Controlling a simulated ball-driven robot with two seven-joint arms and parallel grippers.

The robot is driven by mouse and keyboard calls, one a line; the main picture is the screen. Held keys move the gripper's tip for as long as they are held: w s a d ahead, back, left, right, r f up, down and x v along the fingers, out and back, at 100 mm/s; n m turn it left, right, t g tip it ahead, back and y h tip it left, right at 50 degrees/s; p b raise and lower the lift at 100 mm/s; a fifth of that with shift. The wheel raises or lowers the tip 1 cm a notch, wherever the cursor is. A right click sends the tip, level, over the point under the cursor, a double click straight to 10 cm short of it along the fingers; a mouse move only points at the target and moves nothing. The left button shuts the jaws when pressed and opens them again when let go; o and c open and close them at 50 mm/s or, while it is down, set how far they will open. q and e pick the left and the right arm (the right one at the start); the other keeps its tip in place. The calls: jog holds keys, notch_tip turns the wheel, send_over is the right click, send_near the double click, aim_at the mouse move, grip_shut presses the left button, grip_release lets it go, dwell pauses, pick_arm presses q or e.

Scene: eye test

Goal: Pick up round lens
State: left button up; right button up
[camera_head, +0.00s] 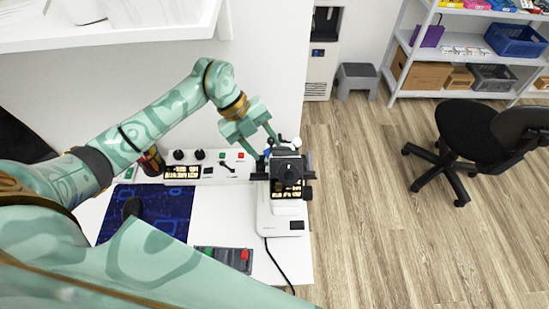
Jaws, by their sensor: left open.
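My left gripper (264,144) reaches in from the left over the white bench. Its two teal fingers are open and point down at the top of a black-and-white microscope-like device (294,224). The fingertips are at or just behind the device's upper part; I cannot tell whether they touch it. My right gripper is not in view.
A white shelf (130,33) overhangs at upper left. A black chair (466,127) stands on open floor at right.

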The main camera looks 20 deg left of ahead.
pick_arm(q)
grip_shut()
jog(key=shift+r, duration=0.1)
